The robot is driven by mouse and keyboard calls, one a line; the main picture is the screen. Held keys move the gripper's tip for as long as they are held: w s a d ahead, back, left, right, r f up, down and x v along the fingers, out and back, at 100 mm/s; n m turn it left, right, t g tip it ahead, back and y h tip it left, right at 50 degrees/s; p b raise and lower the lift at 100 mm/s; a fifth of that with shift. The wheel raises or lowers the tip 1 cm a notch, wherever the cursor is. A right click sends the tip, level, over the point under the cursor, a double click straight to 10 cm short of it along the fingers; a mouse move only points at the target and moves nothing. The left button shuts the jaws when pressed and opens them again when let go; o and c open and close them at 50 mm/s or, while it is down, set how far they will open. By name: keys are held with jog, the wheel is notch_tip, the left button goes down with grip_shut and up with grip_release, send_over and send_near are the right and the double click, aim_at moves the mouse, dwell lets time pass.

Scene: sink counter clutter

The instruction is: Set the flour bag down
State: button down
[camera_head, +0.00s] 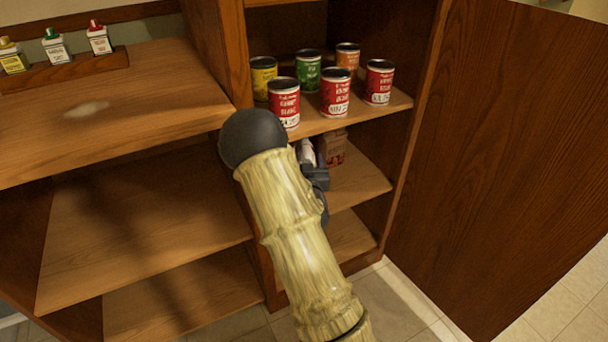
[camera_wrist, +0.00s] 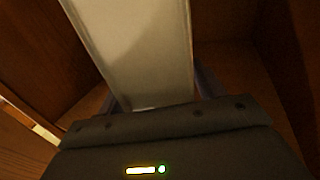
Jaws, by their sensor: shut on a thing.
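The flour bag, a pale, flat-sided package (camera_wrist: 140,50), fills the middle of the wrist view, between the two fingers of my gripper (camera_wrist: 160,98). My gripper is shut on it. In the head view my gripper (camera_head: 316,176) is inside the cabinet's middle compartment, partly hidden behind my arm. A whitish part (camera_head: 306,152) shows just above the gripper there, beside a brown package with dark print (camera_head: 332,148). I cannot tell whether these two are one thing. The bag's base is hidden, so contact with the shelf (camera_head: 358,182) cannot be told.
Several cans (camera_head: 334,92) stand on the shelf directly above my gripper. An open cabinet door (camera_head: 500,150) is at the right. The left shelves (camera_head: 150,220) are empty. A rack (camera_head: 70,70) with small spice containers stands at the upper left.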

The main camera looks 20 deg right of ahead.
jog(key=shift+d, duration=0.1)
jog(key=f+b, duration=0.2)
jog(key=f, duration=0.1)
jog(key=shift+a+f, duration=0.2)
jog(key=shift+f, duration=0.2)
jog(key=shift+c, duration=1.1)
grip_release()
jog(key=shift+f, duration=0.15)
